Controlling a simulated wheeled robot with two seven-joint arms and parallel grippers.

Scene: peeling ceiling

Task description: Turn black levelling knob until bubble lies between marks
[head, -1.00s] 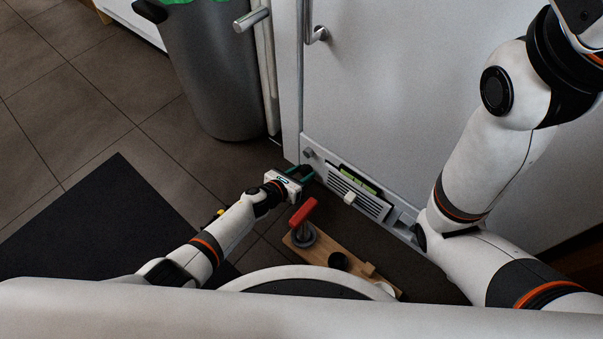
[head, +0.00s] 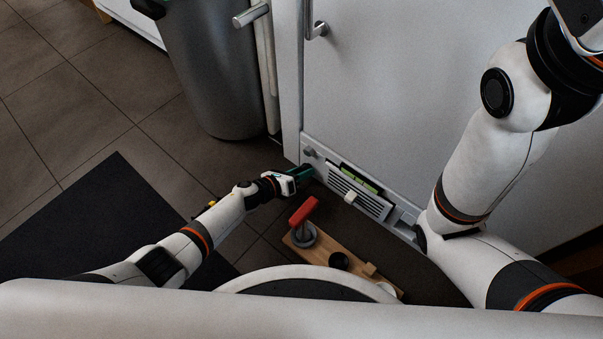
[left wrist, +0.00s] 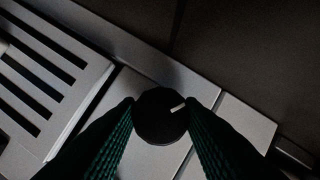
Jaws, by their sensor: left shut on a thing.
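The black levelling knob (left wrist: 158,118) with a short white pointer line shows in the left wrist view, on a pale panel. The pointer is toward the upper right. My left gripper (left wrist: 162,112) is shut on it, one green-padded finger on each side. In the head view my left gripper (head: 306,171) is at the left end of the low white panel, and the knob is hidden there. A light green strip (head: 358,180) shows along the top of this panel; I cannot make out a bubble or marks on it. My right gripper is out of view.
A slatted grille (head: 358,195) with a white tab lies right of my left gripper. A wooden board (head: 320,254) with a red-handled tool (head: 303,211) lies on the floor nearby. A grey bin (head: 210,80) stands at the upper left. A white door (head: 400,90) rises behind.

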